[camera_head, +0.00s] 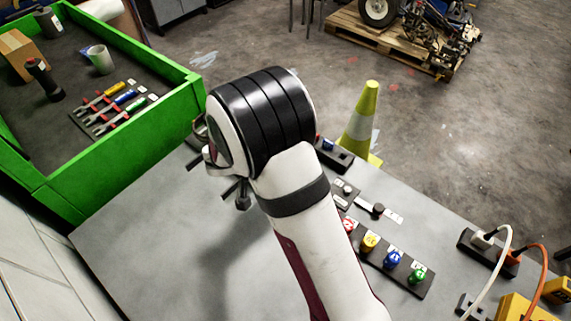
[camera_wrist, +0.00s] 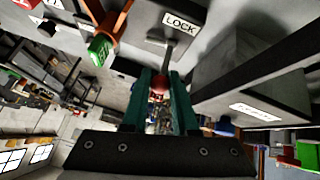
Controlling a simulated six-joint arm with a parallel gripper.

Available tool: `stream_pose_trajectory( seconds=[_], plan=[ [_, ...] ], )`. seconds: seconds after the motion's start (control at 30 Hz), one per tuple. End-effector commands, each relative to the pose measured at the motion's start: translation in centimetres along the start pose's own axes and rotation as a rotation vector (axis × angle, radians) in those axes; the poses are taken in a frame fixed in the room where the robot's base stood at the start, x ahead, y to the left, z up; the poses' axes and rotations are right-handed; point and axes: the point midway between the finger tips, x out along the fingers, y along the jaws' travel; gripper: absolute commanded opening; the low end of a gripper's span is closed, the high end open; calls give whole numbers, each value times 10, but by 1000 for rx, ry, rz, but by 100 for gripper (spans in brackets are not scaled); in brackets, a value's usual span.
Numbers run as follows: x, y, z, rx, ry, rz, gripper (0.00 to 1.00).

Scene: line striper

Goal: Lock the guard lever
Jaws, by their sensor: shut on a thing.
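In the wrist view, the guard lever (camera_wrist: 168,57) is a thin dark rod ending in a red ball knob (camera_wrist: 159,85). A white label reading LOCK (camera_wrist: 180,23) is on the grey panel close beside the rod. My gripper (camera_wrist: 160,88) has its two teal fingers shut on the red knob, one finger on each side. In the head view, my arm covers the middle of the picture, and the lever and my fingertips cannot be made out behind it.
In the head view, a grey tabletop (camera_head: 130,230) has open room at left. A green-walled bench (camera_head: 100,180) with tools stands at upper left. Coloured knobs (camera_head: 393,259), plugs with cords (camera_head: 483,240) and a yellow cone (camera_head: 362,118) are right of my arm.

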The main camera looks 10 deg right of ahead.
Motion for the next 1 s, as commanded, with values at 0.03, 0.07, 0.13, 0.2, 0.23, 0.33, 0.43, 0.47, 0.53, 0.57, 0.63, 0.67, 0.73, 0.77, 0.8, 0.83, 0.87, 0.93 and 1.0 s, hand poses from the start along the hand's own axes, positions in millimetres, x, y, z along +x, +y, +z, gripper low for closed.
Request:
stream_pose_trajectory(
  seconds=[0.03, 0.07, 0.13, 0.2, 0.23, 0.33, 0.43, 0.47, 0.53, 0.57, 0.63, 0.67, 0.73, 0.77, 0.8, 0.83, 0.87, 0.93, 1.0],
  plan=[
    [-2, -2, 4, -5, 37, 8, 0],
    [-2, -2, 6, -2, 62, 15, 0],
    [-4, -3, 9, 2, 118, 29, 0],
    [-5, -4, 12, 6, 169, 44, 0],
    [-5, -4, 13, 8, 190, 50, 0],
    [-6, -5, 17, 13, 252, 67, 0],
    [-7, -6, 20, 19, 303, 81, 0],
    [-7, -6, 21, 20, 316, 85, 0],
    [-8, -6, 22, 22, 343, 93, 0],
    [-8, -7, 23, 23, 352, 95, 0],
    [-7, -7, 24, 25, 372, 101, 0],
    [-8, -7, 24, 26, 378, 103, 0],
    [-8, -7, 25, 27, 391, 106, 0],
    [-8, -7, 25, 27, 395, 107, 0],
    [-8, -7, 25, 27, 399, 108, 0],
    [-8, -7, 26, 27, 402, 109, 0],
    [-8, -7, 26, 27, 404, 110, 0],
    [-8, -7, 26, 28, 407, 111, 0],
    [-8, -7, 26, 28, 407, 111, 0]
  ],
)
